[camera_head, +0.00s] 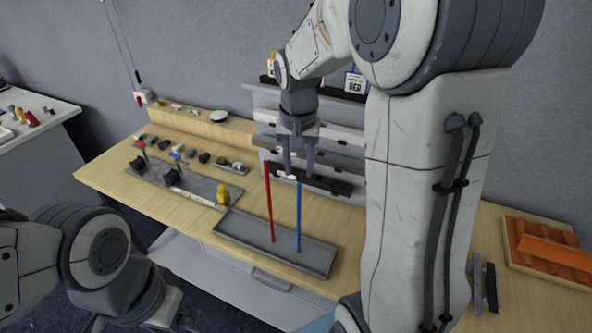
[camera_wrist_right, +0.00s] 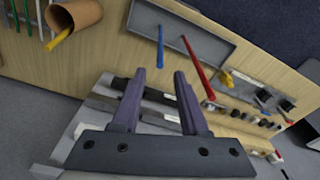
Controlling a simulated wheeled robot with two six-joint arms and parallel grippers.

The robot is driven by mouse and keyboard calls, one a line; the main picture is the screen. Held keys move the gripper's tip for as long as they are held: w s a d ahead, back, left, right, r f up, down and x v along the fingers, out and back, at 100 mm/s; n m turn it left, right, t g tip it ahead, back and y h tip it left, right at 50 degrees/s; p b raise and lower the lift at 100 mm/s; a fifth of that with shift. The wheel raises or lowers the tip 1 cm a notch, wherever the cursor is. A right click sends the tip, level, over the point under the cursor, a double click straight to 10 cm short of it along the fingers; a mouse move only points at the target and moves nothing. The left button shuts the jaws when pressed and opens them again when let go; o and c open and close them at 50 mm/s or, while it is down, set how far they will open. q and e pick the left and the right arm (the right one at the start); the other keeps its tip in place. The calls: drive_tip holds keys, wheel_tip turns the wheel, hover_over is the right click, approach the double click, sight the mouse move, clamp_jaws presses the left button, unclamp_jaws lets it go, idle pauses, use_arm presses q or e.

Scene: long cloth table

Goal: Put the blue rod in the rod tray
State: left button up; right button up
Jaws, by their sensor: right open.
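The blue rod (camera_head: 299,218) stands upright with its lower end in the grey tray (camera_head: 318,265); the wrist view also shows the blue rod (camera_wrist_right: 160,46) and the tray (camera_wrist_right: 222,53). A taller-looking red rod (camera_head: 269,200) stands in the same tray to its left; it also shows in the wrist view (camera_wrist_right: 198,68). My right gripper (camera_head: 299,174) is open and empty, fingers pointing down, near the rod's upper end in the head view. In the wrist view, its fingers (camera_wrist_right: 164,76) are apart with nothing between them.
Grey tiered racks (camera_head: 345,160) stand behind the tray. A tool board with a yellow-handled item (camera_head: 223,194) lies to the left. An orange tray (camera_head: 555,250) sits at the right. The wrist view shows a brown cup (camera_wrist_right: 77,14).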

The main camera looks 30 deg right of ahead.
drive_tip(key=s+a+n+y, duration=0.1)
drive_tip(key=s+a+n, duration=0.7)
drive_tip(key=a, duration=0.7)
drive_tip(key=s+a+f+n, duration=0.1)
drive_tip(key=s+a+n, duration=0.1)
drive_tip(key=s, duration=0.5)
drive_tip(key=s+a+f+n+g, duration=0.1)
drive_tip(key=s+a+n, duration=0.2)
drive_tip(key=s, duration=0.3)
drive_tip(key=shift+s+a+f+n+y, duration=0.25)
drive_tip(key=shift+s+n+y, duration=0.1)
drive_tip(key=shift+n, duration=0.35)
